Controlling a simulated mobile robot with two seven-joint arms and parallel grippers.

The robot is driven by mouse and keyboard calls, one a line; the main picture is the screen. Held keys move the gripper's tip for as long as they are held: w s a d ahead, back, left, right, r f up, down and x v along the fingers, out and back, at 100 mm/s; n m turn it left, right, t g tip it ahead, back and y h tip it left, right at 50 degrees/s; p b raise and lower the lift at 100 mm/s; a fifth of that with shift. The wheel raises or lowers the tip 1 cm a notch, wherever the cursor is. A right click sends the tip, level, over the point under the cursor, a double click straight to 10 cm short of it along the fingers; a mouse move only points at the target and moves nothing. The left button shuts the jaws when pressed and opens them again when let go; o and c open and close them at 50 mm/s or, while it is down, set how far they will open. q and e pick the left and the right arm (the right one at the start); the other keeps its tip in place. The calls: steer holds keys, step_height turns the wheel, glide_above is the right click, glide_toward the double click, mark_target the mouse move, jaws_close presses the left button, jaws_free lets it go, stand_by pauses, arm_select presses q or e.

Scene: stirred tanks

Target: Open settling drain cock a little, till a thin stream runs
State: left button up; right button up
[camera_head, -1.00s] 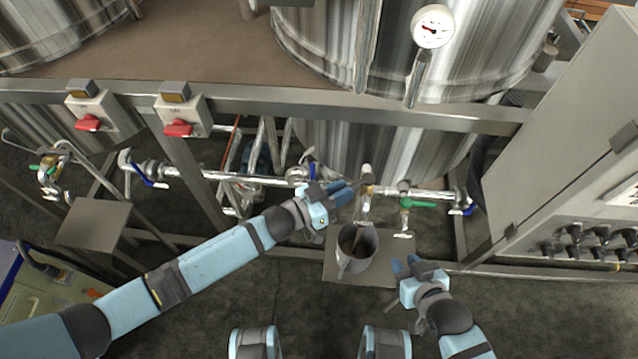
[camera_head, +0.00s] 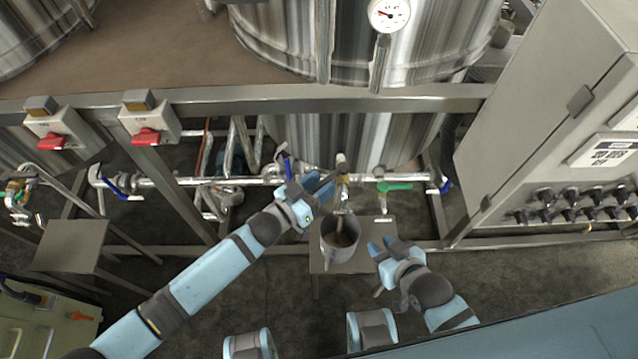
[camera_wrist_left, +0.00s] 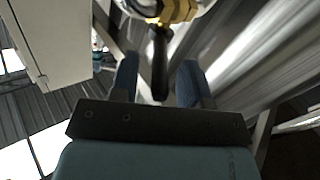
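The drain cock (camera_head: 343,184), with a brass body, hangs from the pipe above a metal jug (camera_head: 340,240). In the left wrist view its brass body (camera_wrist_left: 175,12) is at the top, and its black handle (camera_wrist_left: 160,62) points down between my left fingers. My left gripper (camera_head: 322,184) is open, with a visible gap on each side of the handle. Something brown shows inside the jug; I cannot clearly tell a running stream from the contents. My right gripper (camera_head: 382,247) is open and empty, to the right of the jug.
The jug stands on a small metal shelf (camera_head: 376,256). A green-handled valve (camera_head: 394,187) sits right of the cock and a blue-handled one (camera_head: 446,186) beyond it. A grey control cabinet (camera_head: 535,120) stands at the right. Red switches (camera_head: 146,137) are on the frame at left.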

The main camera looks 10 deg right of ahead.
arm_select(q)
steer(key=shift+a, duration=0.1)
steer(key=v, duration=1.3)
steer(key=shift+a, duration=0.3)
